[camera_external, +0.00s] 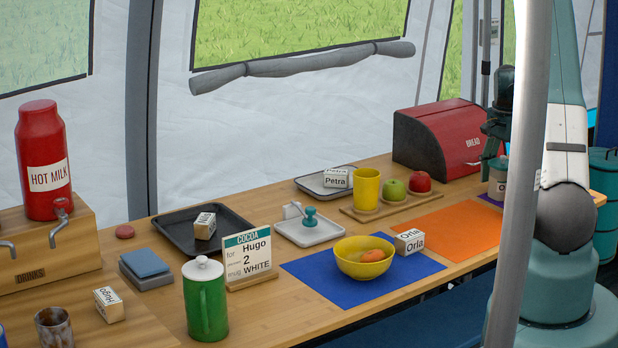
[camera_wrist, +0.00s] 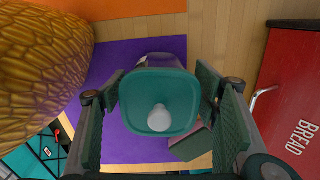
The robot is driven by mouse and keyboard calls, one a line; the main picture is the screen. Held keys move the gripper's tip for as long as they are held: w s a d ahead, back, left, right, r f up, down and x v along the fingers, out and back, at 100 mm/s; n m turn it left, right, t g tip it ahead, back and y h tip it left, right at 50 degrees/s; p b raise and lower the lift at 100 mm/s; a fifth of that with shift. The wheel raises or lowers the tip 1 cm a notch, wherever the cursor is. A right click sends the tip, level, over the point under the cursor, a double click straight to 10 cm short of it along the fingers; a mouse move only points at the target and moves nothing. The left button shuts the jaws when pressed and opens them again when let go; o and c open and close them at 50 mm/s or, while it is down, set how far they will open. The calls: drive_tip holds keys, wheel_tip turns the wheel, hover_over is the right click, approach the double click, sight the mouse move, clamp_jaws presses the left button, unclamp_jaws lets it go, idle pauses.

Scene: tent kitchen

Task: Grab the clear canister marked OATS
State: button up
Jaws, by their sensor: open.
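A canister (camera_external: 497,182) with a pale label stands at the far right of the table in the external view. Only a letter like O shows on it; my gripper and the pole hide part of it. In the wrist view I look straight down on its teal lid (camera_wrist: 133,112), which has a white knob. The clear wall shows just past the lid's far rim. My gripper (camera_wrist: 160,90) is open, with one finger to each side of the lid. I cannot tell if either finger touches it. In the external view my gripper (camera_external: 494,150) is pointing down over the canister.
The canister stands on a purple mat (camera_wrist: 110,60). A red bread box (camera_wrist: 290,90) is close on the right, and a large golden textured object (camera_wrist: 40,70) on the left. A small grey-green block (camera_wrist: 190,147) lies beside the canister. A grey pole (camera_external: 527,170) crosses the external view.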

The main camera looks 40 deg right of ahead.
sight(503, 156)
drive_tip(key=shift+c, duration=0.6)
drive_tip(key=c, duration=1.1)
drive_tip(key=shift+r, duration=0.15)
drive_tip(key=shift+r+p, duration=1)
drive_tip(key=shift+r, duration=3.85)
